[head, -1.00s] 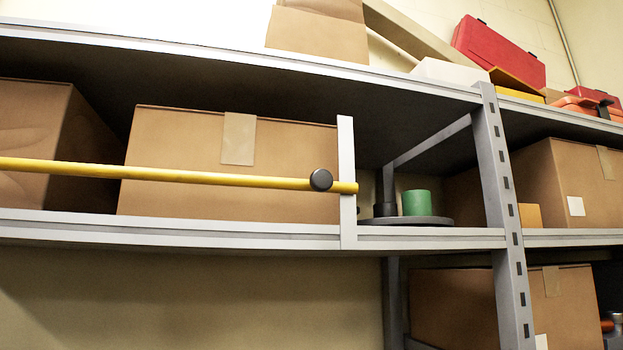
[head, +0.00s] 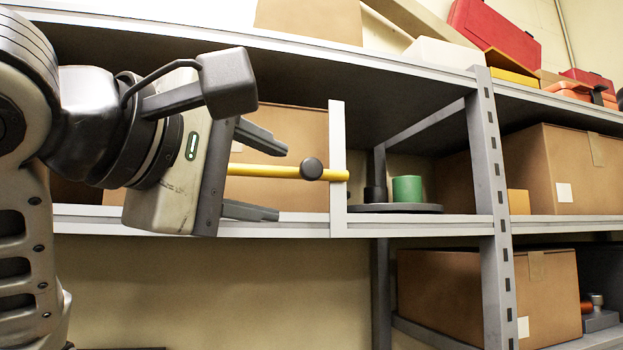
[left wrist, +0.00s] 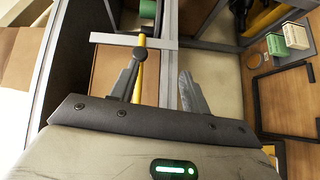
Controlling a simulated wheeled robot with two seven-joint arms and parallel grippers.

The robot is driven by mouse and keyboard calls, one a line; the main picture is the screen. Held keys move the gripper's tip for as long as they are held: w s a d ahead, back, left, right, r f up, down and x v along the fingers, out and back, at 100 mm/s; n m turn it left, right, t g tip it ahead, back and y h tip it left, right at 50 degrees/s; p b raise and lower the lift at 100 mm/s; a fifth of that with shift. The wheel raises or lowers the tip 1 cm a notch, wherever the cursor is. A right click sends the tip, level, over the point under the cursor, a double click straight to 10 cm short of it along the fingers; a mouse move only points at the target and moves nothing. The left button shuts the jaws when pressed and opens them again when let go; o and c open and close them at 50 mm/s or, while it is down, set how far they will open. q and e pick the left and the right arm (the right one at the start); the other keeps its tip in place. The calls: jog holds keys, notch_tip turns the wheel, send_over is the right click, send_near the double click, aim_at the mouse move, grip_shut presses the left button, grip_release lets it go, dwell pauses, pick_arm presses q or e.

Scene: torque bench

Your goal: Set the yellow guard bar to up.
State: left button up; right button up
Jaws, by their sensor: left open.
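The yellow guard bar (head: 270,172) lies nearly level across the front of the middle shelf. Its black round knob (head: 312,169) is near its right end, which rests at the upright white post (head: 338,170). My left gripper (head: 281,182) is open and empty, left of the knob, with one finger above the bar's line and one below. In the left wrist view, the bar (left wrist: 137,88) shows close beside the left finger of my gripper (left wrist: 160,72). I cannot tell if they touch. The bar's left part is hidden behind my gripper. My right gripper is not in view.
Cardboard boxes stand behind the bar and in the right bay (head: 555,165). A green cylinder (head: 407,189) stands on a dark round plate right of the white post. A grey rack upright (head: 490,160) stands farther right.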

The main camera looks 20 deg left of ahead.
aim_at(309, 168)
pick_arm(q)
jog(key=s+a+r+n+y, duration=0.1)
jog(key=s+a+r+n, duration=0.1)
jog(key=s+r, duration=0.15)
jog(key=shift+t, duration=0.4)
jog(key=p+x, duration=0.5)
jog(key=x, duration=0.8)
jog(key=shift+w+d+f, duration=0.2)
jog(key=shift+w+d, duration=0.05)
jog(key=shift+w, duration=0.1)
jog(key=shift+w+d, duration=0.2)
jog(key=shift+w, duration=0.5)
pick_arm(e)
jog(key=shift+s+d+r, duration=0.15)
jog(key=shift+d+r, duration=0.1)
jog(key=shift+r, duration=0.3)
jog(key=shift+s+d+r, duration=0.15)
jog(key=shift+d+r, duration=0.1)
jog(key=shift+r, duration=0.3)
